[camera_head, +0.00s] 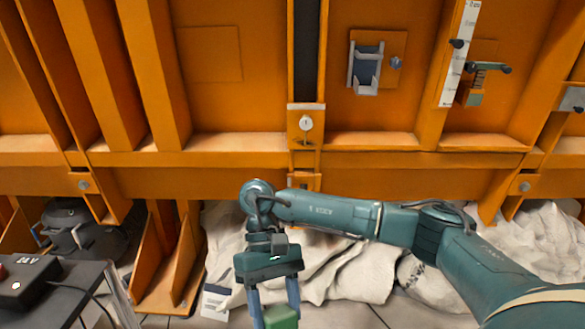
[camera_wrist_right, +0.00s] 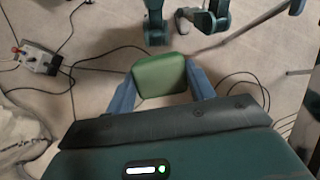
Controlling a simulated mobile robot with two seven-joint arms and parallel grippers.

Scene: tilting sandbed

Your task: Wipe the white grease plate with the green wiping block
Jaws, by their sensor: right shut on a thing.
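The white grease plate (camera_head: 306,117) is a small pale plate with a round fitting, upright on the orange frame just below the dark vertical slot. My right gripper (camera_head: 274,313) hangs down in front of and well below the plate, apart from it. It is shut on the green wiping block (camera_head: 282,318), which is cut off by the bottom edge of the head view. In the right wrist view the block (camera_wrist_right: 160,75) sits between the blue fingers, above the floor. Its underside is hidden. My left gripper is not in view.
Orange ribs and a horizontal ledge (camera_head: 240,158) surround the plate. A grey holder (camera_head: 366,68) and a white scale strip (camera_head: 459,50) are at upper right. White sacks (camera_head: 340,265) lie below the frame. A dark box (camera_head: 30,285) stands at lower left. Cables cross the floor.

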